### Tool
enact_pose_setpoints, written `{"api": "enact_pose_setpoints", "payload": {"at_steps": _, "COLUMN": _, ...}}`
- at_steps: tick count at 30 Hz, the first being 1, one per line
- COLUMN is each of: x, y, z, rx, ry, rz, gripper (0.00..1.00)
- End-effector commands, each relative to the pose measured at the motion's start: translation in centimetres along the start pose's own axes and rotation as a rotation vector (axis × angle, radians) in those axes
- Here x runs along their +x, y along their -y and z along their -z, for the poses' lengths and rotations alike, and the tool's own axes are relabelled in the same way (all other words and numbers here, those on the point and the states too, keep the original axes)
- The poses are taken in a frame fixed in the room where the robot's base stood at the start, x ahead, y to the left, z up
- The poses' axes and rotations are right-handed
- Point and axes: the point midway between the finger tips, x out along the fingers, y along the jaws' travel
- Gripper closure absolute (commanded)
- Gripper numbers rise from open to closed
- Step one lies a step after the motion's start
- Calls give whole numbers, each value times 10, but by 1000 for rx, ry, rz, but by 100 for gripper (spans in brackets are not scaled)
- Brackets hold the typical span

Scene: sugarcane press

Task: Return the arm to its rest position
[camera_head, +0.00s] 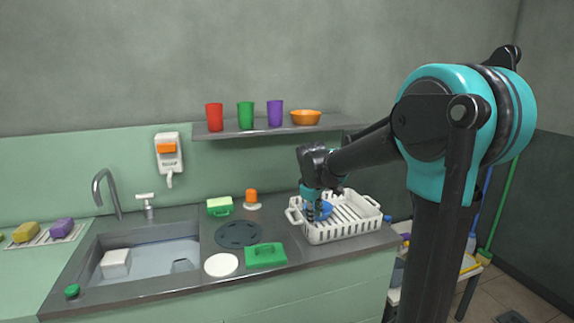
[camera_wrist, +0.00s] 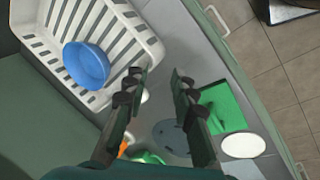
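My gripper (camera_wrist: 160,85) is open and empty in the wrist view, its two fingers well apart. In the head view my gripper (camera_head: 318,212) points down at the left part of the white dish rack (camera_head: 318,236). A blue bowl (camera_wrist: 86,66) lies in the white rack (camera_wrist: 152,45) in the wrist view, to the left of my fingers and apart from them. In the head view the blue bowl (camera_head: 326,210) is partly hidden behind my gripper. My arm reaches in from the right, bent at a large teal joint.
A shelf (camera_head: 230,133) above the counter holds red, green and purple cups and an orange bowl (camera_head: 306,117). A cart (camera_head: 468,270) stands at the right.

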Motion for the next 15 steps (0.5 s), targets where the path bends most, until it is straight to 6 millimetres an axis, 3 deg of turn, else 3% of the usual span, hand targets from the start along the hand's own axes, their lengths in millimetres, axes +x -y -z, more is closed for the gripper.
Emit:
{"api": "enact_pose_setpoints", "payload": {"at_steps": 8, "x": 6, "y": 15, "z": -35, "rx": 118, "ry": -13, "rz": 6, "gripper": 74}}
{"api": "enact_pose_setpoints", "payload": {"at_steps": 15, "x": 15, "y": 41, "z": -84, "rx": 293, "ry": -33, "rz": 16, "gripper": 74}}
